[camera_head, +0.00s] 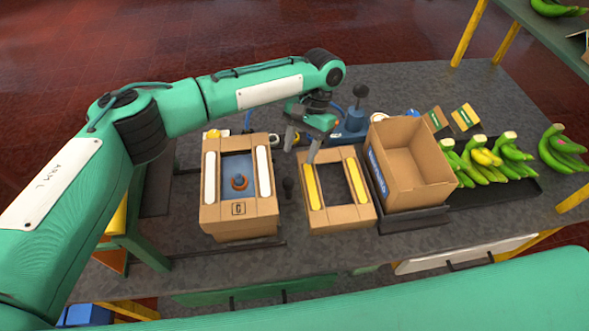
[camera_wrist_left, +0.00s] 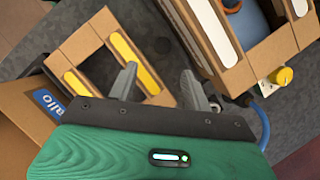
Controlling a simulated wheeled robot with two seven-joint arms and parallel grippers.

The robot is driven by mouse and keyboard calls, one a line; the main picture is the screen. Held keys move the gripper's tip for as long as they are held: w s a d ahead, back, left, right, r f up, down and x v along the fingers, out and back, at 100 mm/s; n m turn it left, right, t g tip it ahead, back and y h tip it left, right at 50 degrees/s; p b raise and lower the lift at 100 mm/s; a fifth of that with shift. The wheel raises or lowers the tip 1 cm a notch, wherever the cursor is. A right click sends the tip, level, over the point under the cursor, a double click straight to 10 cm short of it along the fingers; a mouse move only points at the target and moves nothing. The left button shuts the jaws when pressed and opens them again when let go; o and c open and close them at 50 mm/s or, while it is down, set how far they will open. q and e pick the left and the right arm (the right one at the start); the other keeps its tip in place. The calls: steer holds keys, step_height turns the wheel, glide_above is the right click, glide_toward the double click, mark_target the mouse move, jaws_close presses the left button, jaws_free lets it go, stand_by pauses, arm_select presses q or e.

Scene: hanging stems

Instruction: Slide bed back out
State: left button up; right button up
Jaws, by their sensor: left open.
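My left gripper (camera_head: 301,145) is open and empty. It points down above the gap between two cardboard frames, near the far end of the yellow-striped one. The yellow-striped frame (camera_head: 342,217) stands on the table right of the gap; it also shows in the left wrist view (camera_wrist_left: 92,45). The white-striped cardboard unit (camera_head: 211,215) stands left of the gap. A blue surface with an orange-red knob (camera_head: 239,182) shows in its opening. A dark upright knob (camera_head: 288,187) stands between them. I cannot tell which part is the bed. My right gripper is not in view.
An open cardboard box (camera_head: 418,168) stands right of the yellow-striped frame. Several green banana bunches (camera_head: 490,165) lie on a dark tray beyond it. A blue device with a black-knobbed lever (camera_head: 353,120) stands behind the frames. Bare table (camera_head: 490,90) shows at the back right.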

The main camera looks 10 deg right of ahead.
arm_select(q)
steer(key=shift+b+v, duration=0.45)
steer(key=shift+v, duration=1.85)
